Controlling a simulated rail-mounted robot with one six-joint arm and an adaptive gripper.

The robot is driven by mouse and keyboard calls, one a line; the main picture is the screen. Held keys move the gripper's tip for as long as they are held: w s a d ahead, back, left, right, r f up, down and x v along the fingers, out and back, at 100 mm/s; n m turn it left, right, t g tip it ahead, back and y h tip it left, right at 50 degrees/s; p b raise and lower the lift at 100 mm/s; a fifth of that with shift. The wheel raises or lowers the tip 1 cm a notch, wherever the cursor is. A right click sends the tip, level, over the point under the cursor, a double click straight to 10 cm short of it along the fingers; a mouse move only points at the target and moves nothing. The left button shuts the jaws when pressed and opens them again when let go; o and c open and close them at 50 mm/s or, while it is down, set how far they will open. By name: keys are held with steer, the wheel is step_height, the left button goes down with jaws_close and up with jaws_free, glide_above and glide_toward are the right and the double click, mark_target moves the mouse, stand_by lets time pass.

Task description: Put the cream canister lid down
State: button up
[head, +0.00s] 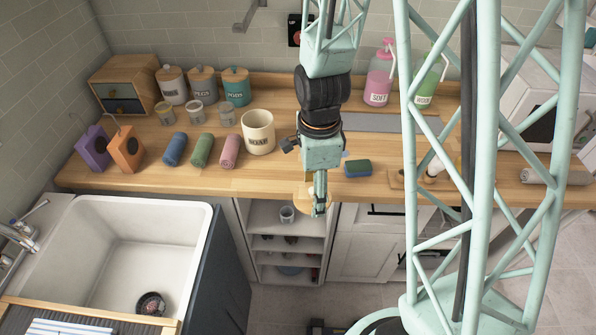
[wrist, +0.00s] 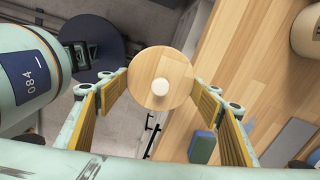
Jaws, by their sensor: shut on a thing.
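My gripper (head: 319,208) points down just past the front edge of the counter, with its fingers shut on the cream canister lid (head: 303,201). The lid is a round pale wooden disc; in the wrist view it (wrist: 158,66) sits between the two fingertips with its cream knob facing the camera. The gripper hides part of the lid in the head view. The cream canister (head: 258,143) stands upright and open-topped on the counter, left of my gripper. Part of a cream rounded thing, likely the canister, shows at the wrist view's upper right.
A blue-green sponge (head: 358,168) lies on the wooden counter (head: 285,178), right of my gripper. A grey mat (head: 380,122) lies behind the sponge. Bare counter shows between canister and front edge.

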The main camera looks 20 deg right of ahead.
steer(key=shift+w, duration=0.15)
glide_above(298, 171)
steer(key=shift+s+f+p, duration=0.45)
steer(key=shift+f, duration=0.25)
stand_by(0.4)
steer(key=shift+w, duration=0.3)
steer(key=shift+w+f, duration=0.1)
steer(key=shift+f, duration=1.7)
steer(key=shift+f, duration=0.2)
steer(key=o, duration=0.8)
steer(key=shift+o, duration=0.2)
steer(key=shift+r, duration=0.15)
